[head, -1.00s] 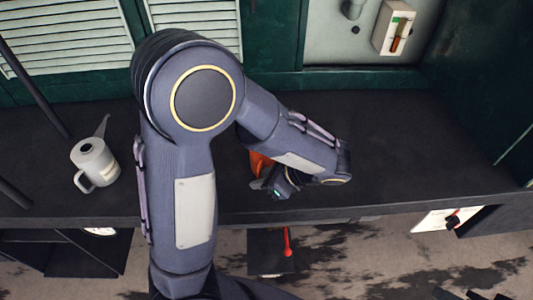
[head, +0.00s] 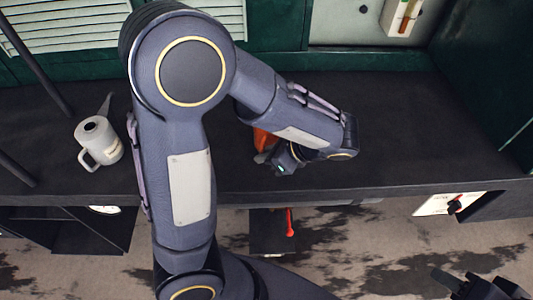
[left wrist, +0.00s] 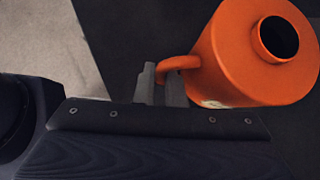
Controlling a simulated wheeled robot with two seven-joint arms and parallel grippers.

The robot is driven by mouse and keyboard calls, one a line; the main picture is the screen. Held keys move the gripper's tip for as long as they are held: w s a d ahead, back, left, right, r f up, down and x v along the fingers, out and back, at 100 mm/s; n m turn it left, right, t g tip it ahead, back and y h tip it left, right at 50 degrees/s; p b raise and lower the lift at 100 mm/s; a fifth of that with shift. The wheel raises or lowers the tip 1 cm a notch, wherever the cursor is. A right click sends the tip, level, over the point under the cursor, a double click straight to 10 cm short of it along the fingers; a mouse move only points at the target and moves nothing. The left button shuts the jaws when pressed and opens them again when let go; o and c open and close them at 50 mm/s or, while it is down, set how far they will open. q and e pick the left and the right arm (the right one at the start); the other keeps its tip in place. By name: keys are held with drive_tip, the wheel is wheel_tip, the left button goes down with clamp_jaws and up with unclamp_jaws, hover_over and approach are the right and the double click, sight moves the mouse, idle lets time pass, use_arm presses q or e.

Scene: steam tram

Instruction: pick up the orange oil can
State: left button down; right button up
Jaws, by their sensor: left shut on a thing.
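The orange oil can (head: 264,139) is on or just over the dark bench, mostly hidden behind my left arm in the head view. The left wrist view shows its round orange body (left wrist: 235,55), dark top opening and side handle. My left gripper (head: 277,162) is at the can's near side, shut on its handle; its fingers (left wrist: 165,85) show there in the left wrist view. I cannot tell whether the can touches the bench. My right gripper (head: 480,286) is at the bottom right of the head view, partly cut off, away from the can.
A grey-white can with a spout (head: 99,143) stands on the bench (head: 420,140) left of my arm. Dark poles cross the left side. A green wall with louvres and a switch box (head: 402,16) is behind. The bench's right part is clear.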

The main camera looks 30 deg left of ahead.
use_arm(q)
drive_tip(key=s+d+f+v, duration=0.1)
drive_tip(key=s+v, duration=0.1)
drive_tip(key=v, duration=1.6)
drive_tip(key=shift+f, duration=0.15)
drive_tip(key=shift+d, duration=0.1)
